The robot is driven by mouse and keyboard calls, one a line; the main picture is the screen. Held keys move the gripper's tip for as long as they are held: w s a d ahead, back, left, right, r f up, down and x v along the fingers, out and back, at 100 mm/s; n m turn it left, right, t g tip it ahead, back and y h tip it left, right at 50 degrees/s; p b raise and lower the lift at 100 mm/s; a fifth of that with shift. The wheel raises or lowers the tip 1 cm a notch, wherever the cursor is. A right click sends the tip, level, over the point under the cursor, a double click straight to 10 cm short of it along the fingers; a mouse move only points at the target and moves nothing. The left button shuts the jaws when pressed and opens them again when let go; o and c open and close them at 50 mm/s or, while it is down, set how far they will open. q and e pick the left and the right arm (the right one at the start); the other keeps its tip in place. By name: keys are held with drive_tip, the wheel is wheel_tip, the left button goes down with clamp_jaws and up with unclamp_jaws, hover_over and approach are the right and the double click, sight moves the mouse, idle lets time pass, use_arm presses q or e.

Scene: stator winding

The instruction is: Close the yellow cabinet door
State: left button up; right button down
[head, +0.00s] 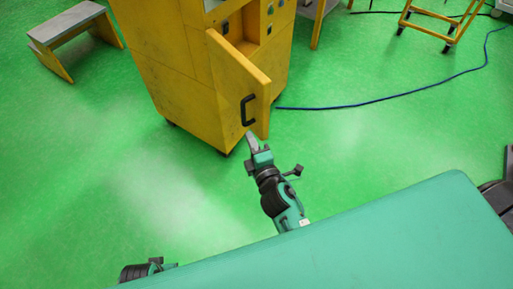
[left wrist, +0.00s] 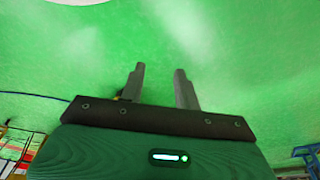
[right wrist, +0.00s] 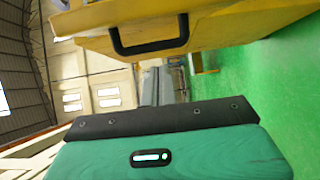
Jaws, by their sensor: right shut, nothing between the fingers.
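The yellow cabinet (head: 175,70) stands at the top middle of the head view. Its yellow door (head: 235,75) is swung open toward me and has a black handle (head: 248,110). My right gripper (head: 252,140) is shut and empty, just below the door's lower edge in the head view; I cannot tell whether it touches. In the right wrist view the shut fingers (right wrist: 157,85) point forward below the door (right wrist: 230,25) and its handle (right wrist: 150,45). My left gripper (left wrist: 158,85) is open and empty over the green floor; the head view shows only part of that arm.
A low step stool (head: 70,30) stands at the upper left. A blue cable (head: 390,97) runs over the floor right of the cabinet. A yellow wheeled frame (head: 435,25) is at the upper right.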

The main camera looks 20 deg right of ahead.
sight(258, 123)
drive_tip(key=w+d, duration=0.1)
drive_tip(key=w, duration=0.1)
drive_tip(key=w+d, duration=0.1)
drive_tip(key=w, duration=0.1)
drive_tip(key=w+d+p, duration=0.1)
drive_tip(key=shift+w+d, duration=0.3)
drive_tip(key=shift+w, duration=0.1)
use_arm(q)
drive_tip(key=f, duration=0.2)
drive_tip(key=shift+s+f, duration=0.4)
drive_tip(key=shift+w+r, duration=0.15)
drive_tip(key=shift+w, duration=0.1)
